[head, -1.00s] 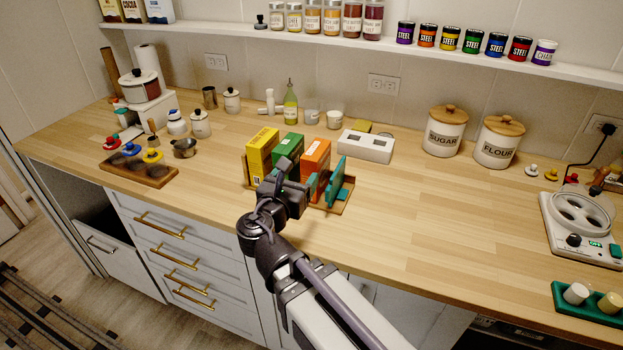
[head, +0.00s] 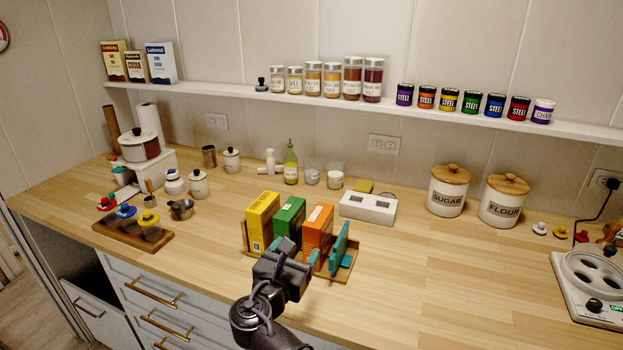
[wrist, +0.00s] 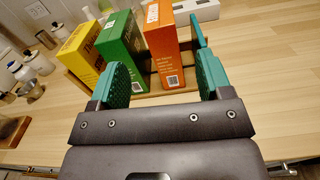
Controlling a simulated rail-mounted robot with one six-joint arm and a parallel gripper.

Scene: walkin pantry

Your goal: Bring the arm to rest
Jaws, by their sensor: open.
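My gripper (head: 296,256) is in front of the wooden rack with the boxes, near the counter's front edge. In the wrist view my gripper (wrist: 160,84) shows its two teal pads spread wide apart with nothing held between them. The orange box (wrist: 161,45) stands beyond the gap between the pads. The green box (wrist: 122,45) is beyond the left pad. The yellow box (head: 263,221) stands at the rack's left end. In the head view my gripper hides the lower front of the green box (head: 289,219) and part of the rack.
A teal upright plate (head: 339,248) stands at the right end of the wooden rack (head: 340,276). Sugar (head: 448,190) and flour (head: 503,201) canisters stand at the back right. The counter right of the rack is clear.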

